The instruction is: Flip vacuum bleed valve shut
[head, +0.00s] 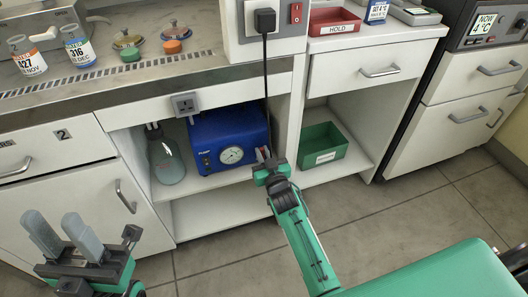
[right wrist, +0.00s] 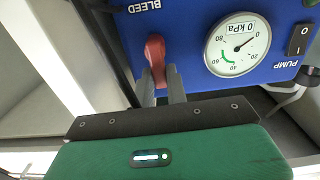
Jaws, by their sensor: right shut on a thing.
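The blue vacuum pump (head: 238,127) stands on the shelf of the open bay below the counter. Its face fills the top of the right wrist view, with a BLEED label (right wrist: 144,7) printed upside down there. The red bleed valve lever (right wrist: 155,48) points from the pump face toward my right gripper (right wrist: 162,80). That gripper's two fingers are shut on the lever, one on each side. In the head view my right gripper (head: 266,164) is at the pump's right front and mostly hides the lever. My left gripper (head: 62,236) is open and empty at the lower left.
The gauge (right wrist: 238,45) is labelled 0 kPa, beside the PUMP switch (right wrist: 300,38). A glass bottle (head: 166,160) stands left of the pump. A green bin (head: 323,150) sits in the bay to the right, past a white divider. A black cable (head: 265,85) hangs down behind my right gripper.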

